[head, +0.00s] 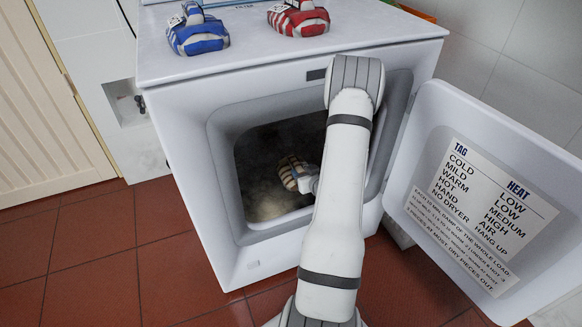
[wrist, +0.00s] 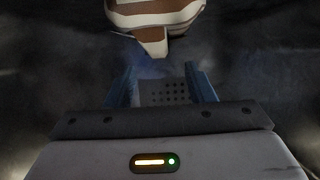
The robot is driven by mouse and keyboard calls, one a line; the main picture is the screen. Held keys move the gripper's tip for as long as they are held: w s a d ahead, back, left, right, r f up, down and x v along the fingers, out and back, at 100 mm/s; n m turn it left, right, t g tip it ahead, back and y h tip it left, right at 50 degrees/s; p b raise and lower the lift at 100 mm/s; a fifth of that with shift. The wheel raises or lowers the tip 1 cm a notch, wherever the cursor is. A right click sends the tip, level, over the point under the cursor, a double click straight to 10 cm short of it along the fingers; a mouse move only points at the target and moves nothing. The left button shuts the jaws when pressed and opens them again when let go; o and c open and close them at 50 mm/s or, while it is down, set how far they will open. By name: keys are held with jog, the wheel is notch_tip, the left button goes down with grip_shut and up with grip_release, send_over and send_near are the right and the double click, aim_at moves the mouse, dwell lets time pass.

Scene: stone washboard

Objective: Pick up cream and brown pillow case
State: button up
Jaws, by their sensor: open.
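The cream and brown pillow case (head: 291,172) lies inside the dark drum of the white dryer. It is a striped, bundled shape and also shows at the top of the wrist view (wrist: 155,14), with a narrow flap pointing down toward my gripper. My gripper (wrist: 160,80) is inside the drum, open, its two blue fingers apart with nothing between them. The flap's tip is just beyond the fingers in the wrist view. In the head view my arm hides part of the opening and most of the gripper.
The dryer (head: 180,120) has a rim around its opening, and its door (head: 425,190) stands open to the right. A blue and white bundle (head: 197,35) and a red and white bundle (head: 299,20) sit on top. Red tiled floor (head: 100,265) is clear at left.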

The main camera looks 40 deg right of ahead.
aim_at(297, 165)
jog(key=b+x, duration=0.2)
jog(key=x, duration=0.5)
jog(key=shift+w+d+b, duration=0.2)
jog(key=shift+w+b, duration=0.05)
jog(key=shift+b, duration=0.1)
jog(key=shift+r, duration=0.1)
grip_shut()
